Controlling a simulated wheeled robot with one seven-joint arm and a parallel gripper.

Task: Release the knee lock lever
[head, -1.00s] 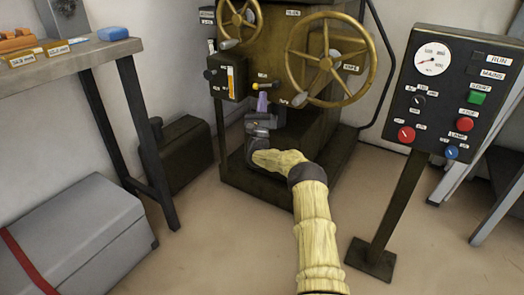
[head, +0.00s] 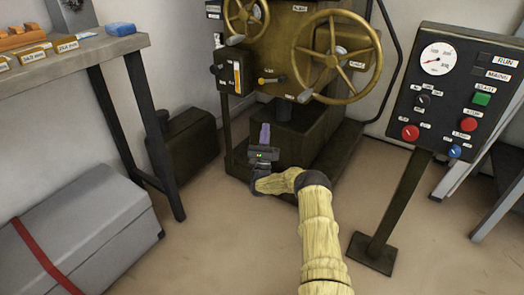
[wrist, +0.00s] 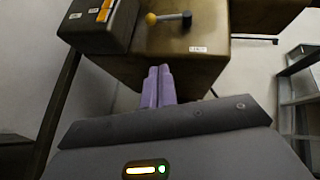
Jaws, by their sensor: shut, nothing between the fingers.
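A short lever (head: 272,80) with a yellow knob at its left end sits on the front of the dark olive machine (head: 300,118); its label is too small to read. In the wrist view the lever (wrist: 168,17) lies nearly level, with the yellow knob left and a black hub right. My gripper (head: 265,128) is below the lever and apart from it, in front of the machine's lower part. Its purple fingers (wrist: 158,75) are together and empty, pointing up toward the lever.
Brass handwheels (head: 333,66) are above and right of the lever. A dark box with an orange-marked scale (head: 236,76) is to its left. A control panel (head: 455,95) on a post stands right. A workbench (head: 75,60) and a grey chest (head: 85,235) are left. The floor between is clear.

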